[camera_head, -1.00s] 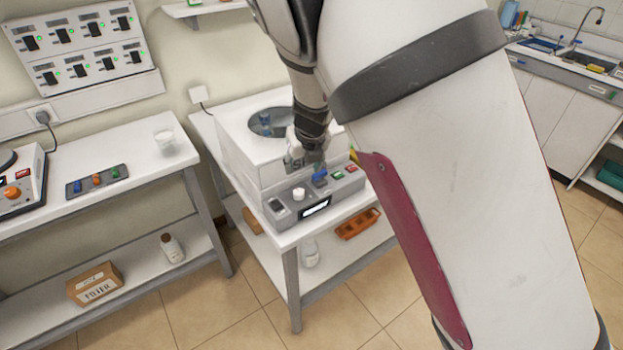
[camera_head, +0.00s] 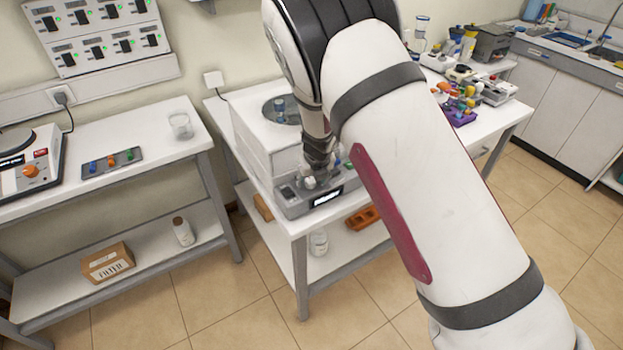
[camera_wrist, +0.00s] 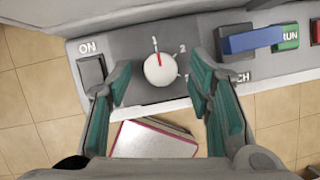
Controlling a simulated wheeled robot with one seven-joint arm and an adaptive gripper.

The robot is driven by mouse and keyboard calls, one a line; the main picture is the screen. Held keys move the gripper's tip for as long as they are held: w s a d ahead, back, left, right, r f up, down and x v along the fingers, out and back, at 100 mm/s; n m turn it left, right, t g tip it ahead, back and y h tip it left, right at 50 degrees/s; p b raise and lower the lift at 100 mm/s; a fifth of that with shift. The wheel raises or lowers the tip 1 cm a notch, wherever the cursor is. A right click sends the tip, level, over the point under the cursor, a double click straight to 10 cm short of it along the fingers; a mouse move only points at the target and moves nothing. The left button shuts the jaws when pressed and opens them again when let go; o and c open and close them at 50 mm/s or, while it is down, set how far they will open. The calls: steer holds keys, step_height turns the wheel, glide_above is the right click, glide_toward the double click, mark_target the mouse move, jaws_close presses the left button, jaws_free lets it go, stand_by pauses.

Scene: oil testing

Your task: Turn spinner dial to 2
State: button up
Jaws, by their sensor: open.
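The spinner dial (camera_wrist: 160,69) is a round white knob with a red pointer line on the grey front panel of the spinner. In the wrist view the red line points up at the mark 1; the mark 2 is to its upper right. My gripper (camera_wrist: 162,98) is open, with its teal-lined fingers on the left and right of the dial, apart from it. In the head view my gripper (camera_head: 316,180) is over the front panel of the white spinner (camera_head: 262,150), close to the dial (camera_head: 309,183). My arm hides the panel's right part.
Beside the dial are an ON switch (camera_wrist: 92,72), a blue lever (camera_wrist: 252,41) and a green RUN button (camera_wrist: 287,38). Colourful items crowd the table behind my arm.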

steer(key=shift+w+f, duration=0.1)
steer(key=shift+f, duration=0.2)
jaws_close()
steer(key=shift+a+m, duration=0.1)
steer(key=shift+m, duration=0.2)
steer(key=m+h, duration=0.1)
steer(key=m, duration=0.1)
steer(key=shift+a+m+b, duration=0.15)
steer(key=shift+m+b, duration=0.15)
steer(key=m+h, duration=0.2)
steer(key=m, duration=0.3)
steer(key=shift+m+h+b, duration=0.3)
steer(key=shift+m, duration=0.1)
